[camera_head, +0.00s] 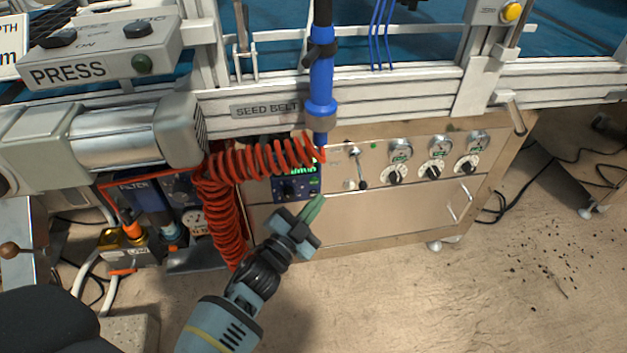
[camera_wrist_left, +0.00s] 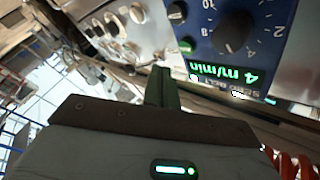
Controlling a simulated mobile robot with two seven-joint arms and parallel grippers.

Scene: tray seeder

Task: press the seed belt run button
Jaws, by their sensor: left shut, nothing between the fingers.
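The seed belt control box (camera_head: 283,196) is a small blue panel on the front of the metal cabinet, partly behind a red coiled hose. In the left wrist view the blue panel (camera_wrist_left: 276,62) appears upside down, with a lit "4 m/min" display (camera_wrist_left: 226,75), a large black knob (camera_wrist_left: 233,33), a green button (camera_wrist_left: 187,45) and a black button (camera_wrist_left: 177,13). My left gripper (camera_head: 318,202) is shut and empty, its greenish fingers pointing up just below the panel's lower right corner. The fingertips (camera_wrist_left: 161,75) show just short of the green button in the wrist view; contact cannot be seen.
The red coiled hose (camera_head: 229,213) hangs left of my gripper. A blue vertical tube (camera_head: 321,80) comes down above the panel. A lever (camera_head: 358,170) and several dials with gauges (camera_head: 437,171) line the cabinet to the right.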

